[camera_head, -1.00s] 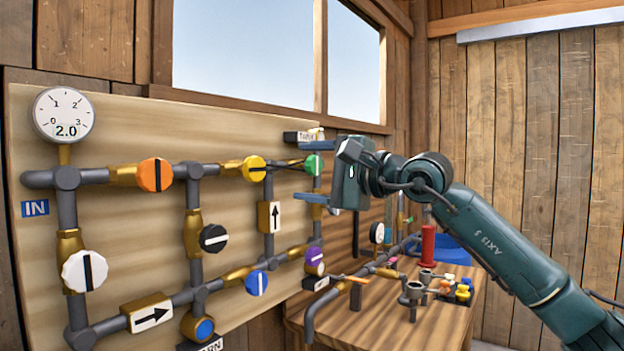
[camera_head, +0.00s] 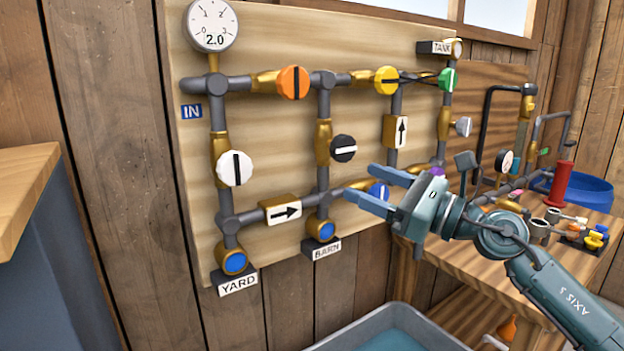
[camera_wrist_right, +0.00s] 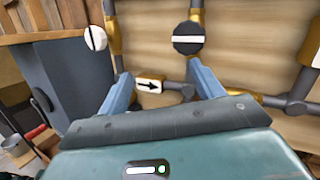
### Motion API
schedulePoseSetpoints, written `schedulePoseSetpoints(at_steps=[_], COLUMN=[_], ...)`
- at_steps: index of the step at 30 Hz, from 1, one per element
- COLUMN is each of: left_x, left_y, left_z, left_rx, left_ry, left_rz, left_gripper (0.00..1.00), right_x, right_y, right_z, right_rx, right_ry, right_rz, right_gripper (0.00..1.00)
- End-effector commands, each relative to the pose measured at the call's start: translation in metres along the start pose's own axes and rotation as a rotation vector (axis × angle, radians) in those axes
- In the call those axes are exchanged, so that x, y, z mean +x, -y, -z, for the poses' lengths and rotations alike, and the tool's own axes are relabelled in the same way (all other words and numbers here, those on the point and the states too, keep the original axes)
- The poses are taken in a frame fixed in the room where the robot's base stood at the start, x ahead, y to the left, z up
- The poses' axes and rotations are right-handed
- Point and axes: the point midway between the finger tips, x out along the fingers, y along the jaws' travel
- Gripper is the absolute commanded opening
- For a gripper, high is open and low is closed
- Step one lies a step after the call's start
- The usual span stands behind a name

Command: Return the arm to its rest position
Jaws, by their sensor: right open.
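My right gripper (camera_head: 372,188) is open and empty in the head view, its two blue fingers pointing left toward the pipe board (camera_head: 270,175). The right arm (camera_head: 550,275) comes in from the lower right. My left gripper is in neither view.
A wooden bench (camera_head: 480,265) with small parts, a red cylinder (camera_head: 563,182) and a blue basin (camera_head: 590,190) is at the right. A grey tub (camera_head: 330,343) stands below. A blue-grey cabinet (camera_head: 60,270) is at the left. The gauge (camera_head: 211,25) reads 2.0.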

Motion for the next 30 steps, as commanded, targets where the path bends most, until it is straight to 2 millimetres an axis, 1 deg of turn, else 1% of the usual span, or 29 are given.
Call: schedulePoseSetpoints(at_steps=[1, 2, 3, 5, 6, 8, 9, 11, 12, 14, 15, 17, 18, 20, 21, 23, 24, 25, 26, 27, 30], left_x=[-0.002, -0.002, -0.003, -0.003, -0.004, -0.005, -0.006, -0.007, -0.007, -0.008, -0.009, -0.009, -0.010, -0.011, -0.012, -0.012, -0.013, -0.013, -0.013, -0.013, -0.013], left_y=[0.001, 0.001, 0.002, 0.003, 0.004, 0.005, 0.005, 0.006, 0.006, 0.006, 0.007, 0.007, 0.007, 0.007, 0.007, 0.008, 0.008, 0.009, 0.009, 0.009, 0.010], left_z=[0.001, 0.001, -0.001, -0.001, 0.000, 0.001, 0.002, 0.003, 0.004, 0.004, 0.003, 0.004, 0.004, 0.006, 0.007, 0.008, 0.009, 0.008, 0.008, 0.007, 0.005], left_rx=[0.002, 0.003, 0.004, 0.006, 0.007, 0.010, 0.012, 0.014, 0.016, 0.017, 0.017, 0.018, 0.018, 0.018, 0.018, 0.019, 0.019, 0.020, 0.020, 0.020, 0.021], left_ry=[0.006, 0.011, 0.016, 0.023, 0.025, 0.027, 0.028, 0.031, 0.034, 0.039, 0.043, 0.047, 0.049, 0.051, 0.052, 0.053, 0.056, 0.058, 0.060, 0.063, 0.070], left_rz=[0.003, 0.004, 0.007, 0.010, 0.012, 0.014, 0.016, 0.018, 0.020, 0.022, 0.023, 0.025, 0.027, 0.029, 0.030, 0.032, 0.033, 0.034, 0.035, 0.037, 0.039], left_gripper=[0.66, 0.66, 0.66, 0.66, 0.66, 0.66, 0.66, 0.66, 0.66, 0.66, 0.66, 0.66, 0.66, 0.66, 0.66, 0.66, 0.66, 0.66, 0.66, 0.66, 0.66], right_x=[-0.001, -0.002, -0.006, -0.012, -0.017, -0.027, -0.035, -0.048, -0.058, -0.075, -0.087, -0.107, -0.122, -0.145, -0.160, -0.183, -0.197, -0.207, -0.215, -0.225, -0.244], right_y=[-0.013, -0.019, -0.026, -0.035, -0.040, -0.048, -0.053, -0.062, -0.068, -0.079, -0.088, -0.104, -0.116, -0.138, -0.154, -0.179, -0.195, -0.207, -0.218, -0.231, -0.256], right_z=[0.017, 0.026, 0.037, 0.056, 0.069, 0.089, 0.103, 0.126, 0.143, 0.168, 0.185, 0.210, 0.228, 0.252, 0.267, 0.285, 0.296, 0.302, 0.308, 0.313, 0.322], right_rx=[0.182, 0.291, 0.437, 0.656, 0.804, 1.022, 1.168, 1.384, 1.527, 1.736, 1.873, 2.075, 2.204, 2.390, 2.506, 2.660, 2.748, 2.804, -2.790, -2.693, -2.522], right_ry=[0.037, 0.062, 0.093, 0.140, 0.169, 0.214, 0.244, 0.290, 0.322, 0.374, 0.410, 0.471, 0.514, 0.587, 0.639, 0.721, 0.777, 0.818, -0.835, -0.836, -0.837], right_rz=[0.005, 0.013, 0.028, 0.058, 0.084, 0.130, 0.166, 0.228, 0.277, 0.357, 0.418, 0.516, 0.589, 0.705, 0.788, 0.913, 0.995, 1.053, -1.081, -1.083, -1.084], right_gripper=[0.66, 0.66, 0.66, 0.66, 0.66, 0.66, 0.66, 0.66, 0.66, 0.66, 0.66, 0.66, 0.66, 0.66, 0.66, 0.66, 0.66, 0.66, 0.66, 0.66, 0.66])
